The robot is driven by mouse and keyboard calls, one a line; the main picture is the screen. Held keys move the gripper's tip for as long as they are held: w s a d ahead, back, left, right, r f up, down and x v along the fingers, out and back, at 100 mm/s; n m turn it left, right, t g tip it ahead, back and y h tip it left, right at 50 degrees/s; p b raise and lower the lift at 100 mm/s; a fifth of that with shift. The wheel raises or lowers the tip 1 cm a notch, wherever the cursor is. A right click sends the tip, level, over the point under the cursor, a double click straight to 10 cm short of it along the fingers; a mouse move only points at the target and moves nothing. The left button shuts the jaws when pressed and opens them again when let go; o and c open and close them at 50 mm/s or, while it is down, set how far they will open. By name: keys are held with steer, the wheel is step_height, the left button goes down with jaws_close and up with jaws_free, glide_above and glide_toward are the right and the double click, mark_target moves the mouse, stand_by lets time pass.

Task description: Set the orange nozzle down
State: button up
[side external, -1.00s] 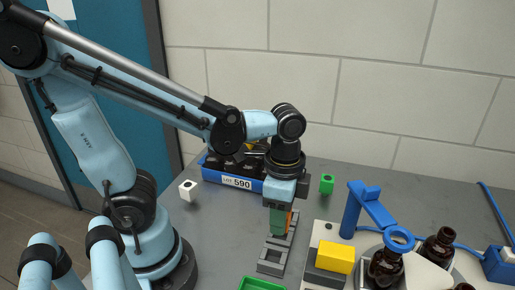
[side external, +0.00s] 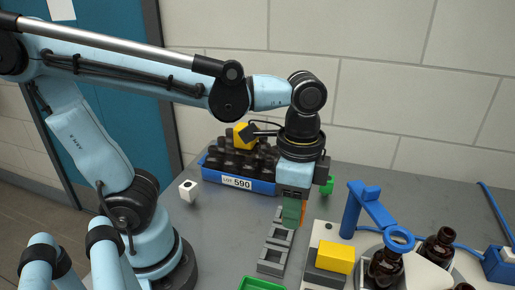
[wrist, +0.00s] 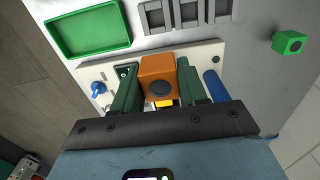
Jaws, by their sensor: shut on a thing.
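My gripper (side external: 294,212) has green fingers and points down above the table, in front of the blue crate. In the wrist view my gripper (wrist: 155,88) is shut on the orange nozzle (wrist: 158,68), a block with a dark round hole, held between the two fingers. In the side view only a sliver of the orange nozzle (side external: 303,212) shows beside the fingers. A grey rack (side external: 271,268) with square slots stands on the table, left of and below the gripper. The rack (wrist: 188,22) also shows at the top of the wrist view; its visible slots look empty.
A green tray (side external: 262,284) lies at the front. A blue crate (side external: 237,183) of dark bottles stands behind. A white block (side external: 187,191) and a green block (side external: 327,187) sit on the table. A pale base with a yellow block (side external: 335,257) and a blue post (side external: 348,210) stands right.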

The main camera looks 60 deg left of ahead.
steer(key=shift+w+a+f, duration=1)
steer(key=shift+a+f, duration=0.75)
steer(key=shift+f, duration=0.1)
steer(key=shift+w+a+f, duration=1.05)
steer(key=shift+a+f, duration=0.75)
steer(key=shift+w+a+f, duration=1)
steer(key=shift+a+f, duration=0.75)
steer(key=shift+f, duration=0.1)
steer(key=shift+f, duration=0.35)
steer(key=o, duration=1)
steer(key=shift+o, duration=0.2)
step_height(320, 180, up, 11)
steer(key=s+d+n+t, duration=0.1)
steer(key=n+t, duration=0.6)
steer(key=n, duration=0.2)
steer(key=shift+s+f, duration=0.15)
steer(key=shift+s, duration=0.2)
